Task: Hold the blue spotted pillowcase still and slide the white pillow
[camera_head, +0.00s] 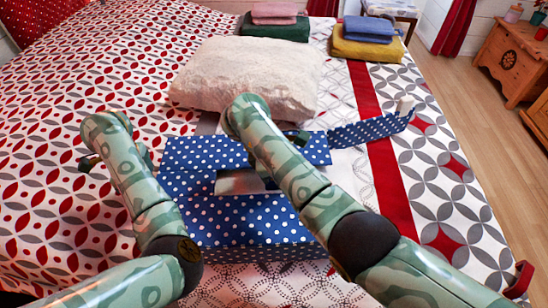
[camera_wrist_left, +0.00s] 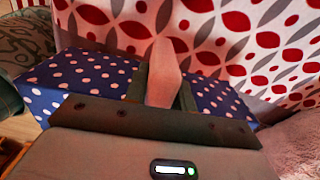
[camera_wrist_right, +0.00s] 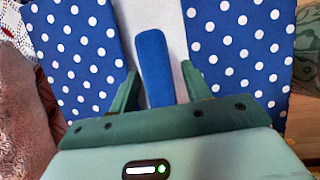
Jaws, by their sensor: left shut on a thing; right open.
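The blue spotted pillowcase (camera_head: 240,215) lies on the bed below my arms, with a pale gap (camera_head: 240,182) near its middle. A spotted strip (camera_head: 370,128) with a white tab at its end (camera_head: 405,105) extends to the right. The white pillow (camera_head: 250,75) lies flat on the bed beyond the pillowcase, apart from it. My left gripper (camera_wrist_left: 162,85) is shut on a pale tab (camera_wrist_left: 163,72) at the pillowcase's edge. My right gripper (camera_wrist_right: 161,85) is open above the pillowcase, with a blue tab (camera_wrist_right: 154,65) showing between its fingers. My arms hide parts of the pillowcase.
Folded pink and green cloths (camera_head: 275,30) lie behind the pillow, and blue and yellow ones (camera_head: 366,47) lie to the right. A red band (camera_head: 392,185) crosses the patterned bedcover. A wooden cabinet (camera_head: 515,55) stands at the far right. The bed's left side is clear.

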